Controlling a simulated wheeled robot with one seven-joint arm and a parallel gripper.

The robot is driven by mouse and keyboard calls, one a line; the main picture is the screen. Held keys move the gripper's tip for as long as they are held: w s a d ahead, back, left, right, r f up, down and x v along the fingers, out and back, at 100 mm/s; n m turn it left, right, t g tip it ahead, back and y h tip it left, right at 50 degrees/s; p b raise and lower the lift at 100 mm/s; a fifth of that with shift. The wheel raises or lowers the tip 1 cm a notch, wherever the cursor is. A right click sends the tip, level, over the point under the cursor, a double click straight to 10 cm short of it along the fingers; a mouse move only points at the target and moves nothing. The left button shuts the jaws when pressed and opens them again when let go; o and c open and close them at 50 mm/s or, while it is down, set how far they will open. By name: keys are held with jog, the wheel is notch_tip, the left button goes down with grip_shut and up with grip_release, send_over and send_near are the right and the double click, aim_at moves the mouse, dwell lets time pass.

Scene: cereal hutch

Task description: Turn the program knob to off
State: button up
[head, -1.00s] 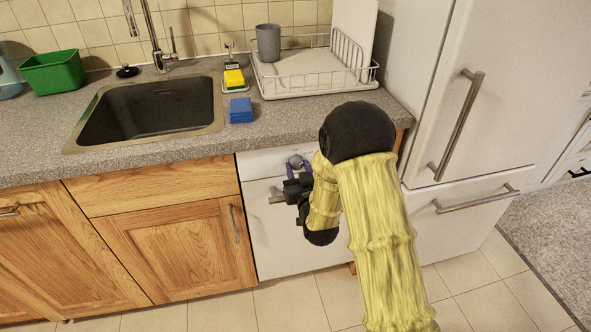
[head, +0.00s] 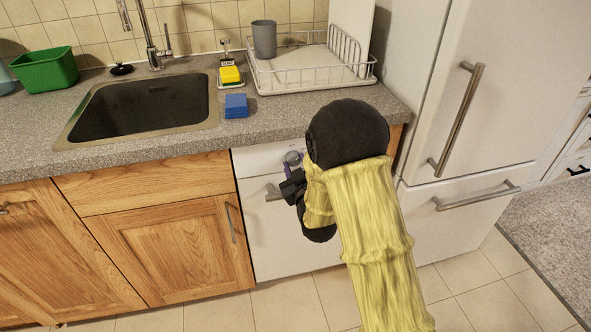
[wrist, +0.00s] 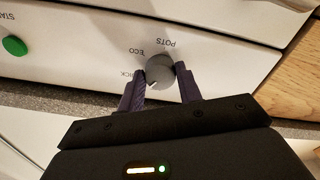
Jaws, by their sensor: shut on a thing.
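The program knob (wrist: 160,72) is a round grey dial on the white dishwasher panel. Labels reading POTS, ECO and a partly covered one ending in "ICK" stand around it. My gripper (wrist: 161,84) has its two dark fingers on opposite sides of the knob, shut on it. In the head view the knob (head: 293,158) shows at the top of the white dishwasher front (head: 262,164), and my gripper (head: 291,172) reaches it from the right. A light mark shows at the knob's lower edge in the wrist view. No off label is visible; part of the dial surround is hidden by the fingers.
A green start button (wrist: 14,45) sits on the same panel. The dishwasher handle (head: 274,193) is just below my gripper. The counter (head: 180,143) overhangs above, and the fridge (head: 470,110) stands to the right.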

jog(key=n+b, duration=0.1)
jog(key=n, duration=0.2)
jog(key=shift+a+n, duration=0.1)
jog(key=shift+n, duration=0.3)
jog(key=shift+n+b, duration=0.6)
jog(key=shift+n, duration=1.1)
jog(key=o, duration=1)
